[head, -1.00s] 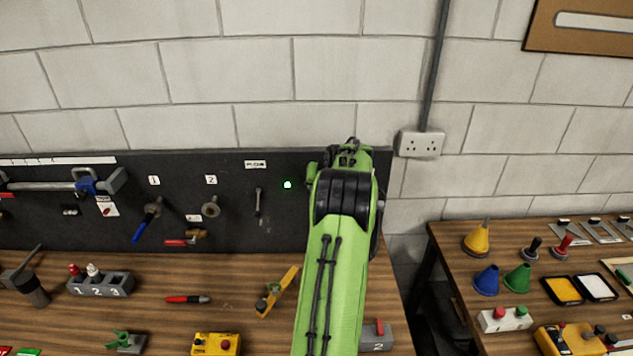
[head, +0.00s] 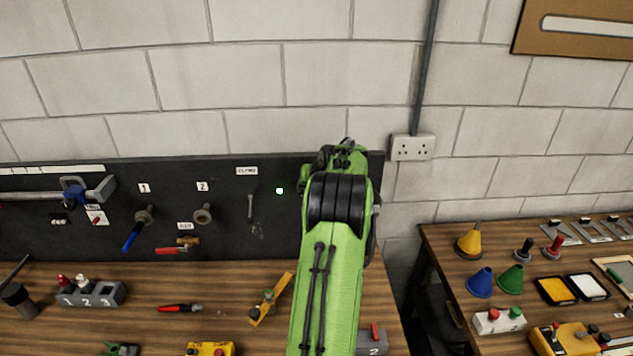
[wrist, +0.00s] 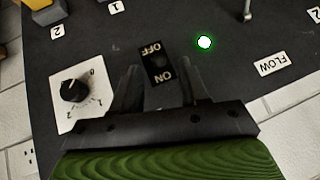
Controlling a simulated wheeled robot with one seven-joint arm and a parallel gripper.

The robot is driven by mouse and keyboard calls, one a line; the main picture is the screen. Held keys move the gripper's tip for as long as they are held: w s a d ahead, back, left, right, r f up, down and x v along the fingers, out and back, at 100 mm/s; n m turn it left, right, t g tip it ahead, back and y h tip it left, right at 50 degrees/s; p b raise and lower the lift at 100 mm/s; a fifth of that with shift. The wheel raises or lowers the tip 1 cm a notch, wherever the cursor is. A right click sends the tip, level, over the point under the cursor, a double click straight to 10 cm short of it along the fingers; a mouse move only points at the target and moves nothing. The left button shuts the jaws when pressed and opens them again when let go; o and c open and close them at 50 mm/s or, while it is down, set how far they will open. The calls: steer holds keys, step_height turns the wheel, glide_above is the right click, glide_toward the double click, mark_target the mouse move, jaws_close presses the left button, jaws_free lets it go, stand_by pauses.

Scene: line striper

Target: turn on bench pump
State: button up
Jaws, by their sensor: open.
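A black switch plate (wrist: 157,64) marked OFF and ON sits on the dark panel in the wrist view, seen upside down. Its dark rocker or lever is too dim to read a position. My gripper (wrist: 158,84) is open, with one finger on each side of the plate's lower part; I cannot tell if they touch it. A lit green lamp (wrist: 204,42) is right of the plate, and it also shows in the head view (head: 279,191). In the head view my green arm hides the switch and the gripper.
A white dial plate with a black knob (wrist: 74,90), marked 0, 1, 2, is left of the gripper in the wrist view. A FLOW label (wrist: 272,64) is to the right. The dark panel (head: 225,235) stands behind a wooden bench (head: 150,285) with tools and a yellow box (head: 210,348).

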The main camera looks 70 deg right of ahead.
steer(key=b+v, duration=0.1)
steer(key=v, duration=1.3)
steer(key=shift+a+f, duration=0.15)
